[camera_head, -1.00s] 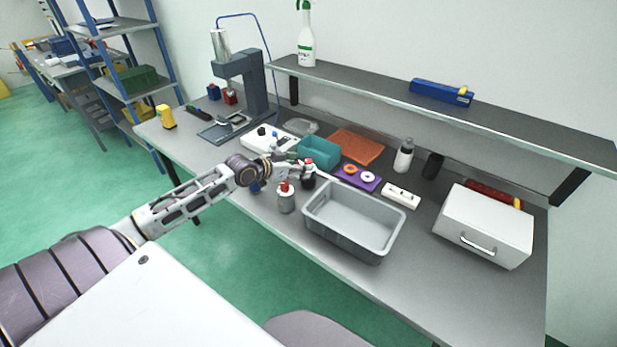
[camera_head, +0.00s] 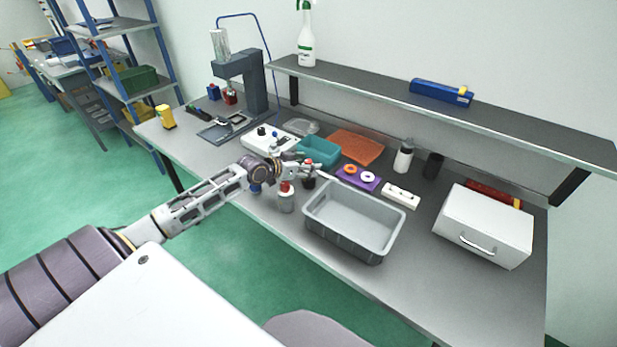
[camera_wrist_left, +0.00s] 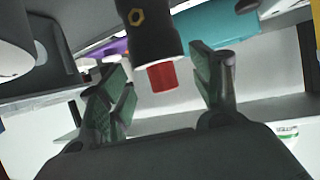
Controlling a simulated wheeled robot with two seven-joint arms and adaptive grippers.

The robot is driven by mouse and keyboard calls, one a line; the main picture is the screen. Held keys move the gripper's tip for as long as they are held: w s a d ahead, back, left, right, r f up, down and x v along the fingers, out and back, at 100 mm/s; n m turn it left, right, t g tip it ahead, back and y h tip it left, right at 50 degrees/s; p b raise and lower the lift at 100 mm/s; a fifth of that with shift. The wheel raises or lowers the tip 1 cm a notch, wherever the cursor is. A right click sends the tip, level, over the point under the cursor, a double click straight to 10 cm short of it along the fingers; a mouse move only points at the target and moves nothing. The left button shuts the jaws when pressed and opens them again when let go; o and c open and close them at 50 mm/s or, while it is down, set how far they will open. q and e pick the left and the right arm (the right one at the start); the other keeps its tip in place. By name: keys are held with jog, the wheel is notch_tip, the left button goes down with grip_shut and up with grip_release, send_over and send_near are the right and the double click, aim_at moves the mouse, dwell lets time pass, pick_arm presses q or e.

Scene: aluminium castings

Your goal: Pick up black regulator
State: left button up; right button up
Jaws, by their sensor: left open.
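The black regulator (camera_head: 308,183) stands upright on the bench, just left of the grey bin, partly hidden by my left gripper. In the left wrist view its black body (camera_wrist_left: 152,30) shows a brass hexagonal fitting and a red cap (camera_wrist_left: 162,77). My left gripper (camera_wrist_left: 165,92) is open, and the red cap shows between its two fingers. I cannot tell whether a finger touches it. In the head view my left gripper (camera_head: 307,171) is at the regulator's top. My right gripper is not in view.
A silver regulator with a red top (camera_head: 285,197) and a blue one (camera_head: 256,188) stand close by on the left. The grey bin (camera_head: 318,228) is close on the right. A teal bin (camera_head: 318,152) is behind. The front right of the bench is clear.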

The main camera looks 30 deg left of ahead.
pick_arm(q)
jog(key=shift+w+f, duration=0.1)
jog(key=shift+w, duration=0.05)
jog(key=shift+p+x, duration=0.3)
jog(key=shift+x, duration=2.1)
jog(key=shift+a, duration=0.1)
jog(key=c, duration=1.3)
jog(key=shift+c, duration=0.6)
